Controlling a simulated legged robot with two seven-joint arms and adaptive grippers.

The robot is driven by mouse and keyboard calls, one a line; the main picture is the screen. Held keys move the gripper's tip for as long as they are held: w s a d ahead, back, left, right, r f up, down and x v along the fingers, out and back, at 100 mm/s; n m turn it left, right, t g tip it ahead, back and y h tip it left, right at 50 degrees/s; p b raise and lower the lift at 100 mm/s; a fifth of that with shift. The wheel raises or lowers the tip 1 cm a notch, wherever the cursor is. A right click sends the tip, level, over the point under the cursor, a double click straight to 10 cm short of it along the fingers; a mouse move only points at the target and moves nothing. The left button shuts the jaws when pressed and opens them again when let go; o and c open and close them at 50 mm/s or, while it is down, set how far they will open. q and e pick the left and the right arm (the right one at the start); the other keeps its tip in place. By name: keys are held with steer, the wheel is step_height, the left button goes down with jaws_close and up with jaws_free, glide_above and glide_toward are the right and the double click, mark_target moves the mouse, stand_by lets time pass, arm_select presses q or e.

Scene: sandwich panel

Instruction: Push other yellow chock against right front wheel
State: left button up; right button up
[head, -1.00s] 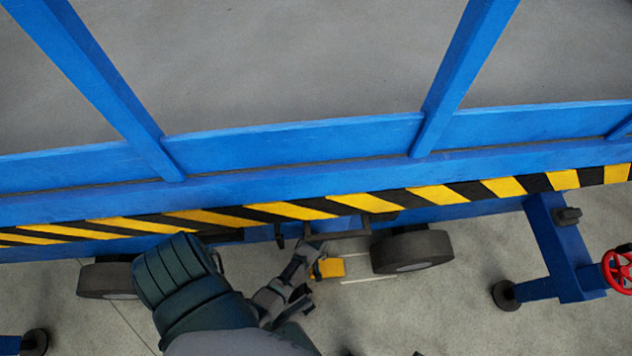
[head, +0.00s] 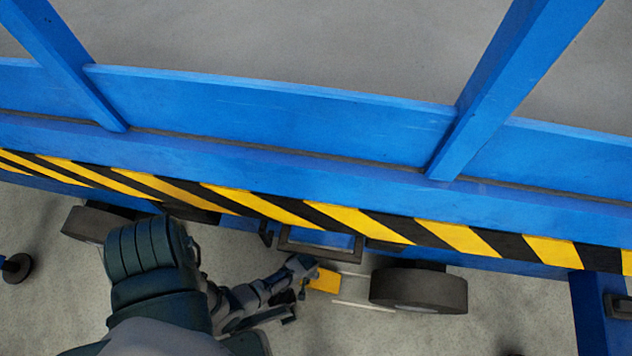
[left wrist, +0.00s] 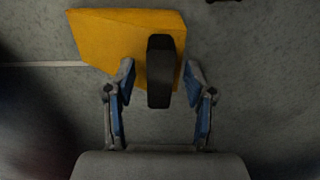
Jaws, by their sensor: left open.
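The yellow chock (head: 325,280) lies on the floor to the left of a dark wheel (head: 420,291), with a gap between them. My left gripper (head: 301,279) is low at the chock's left side. In the left wrist view the chock (left wrist: 105,38) is at the top, just beyond the fingertips. Its dark handle-like part (left wrist: 160,95) reaches down between the two open fingers of the left gripper (left wrist: 160,78). The fingers do not close on it; whether a fingertip touches the chock I cannot tell. My right gripper is not in view.
A blue frame with a black-and-yellow striped edge (head: 340,217) overhangs the wheels. Another wheel (head: 95,224) is at the left, partly behind my arm. Pale lines (head: 362,305) mark the floor near the chock. Blue support legs stand at the right (head: 600,310).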

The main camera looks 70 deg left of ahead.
arm_select(q)
steer(key=shift+f, duration=0.35)
steer(key=shift+w, duration=0.1)
steer(key=c, duration=0.4)
jaws_close()
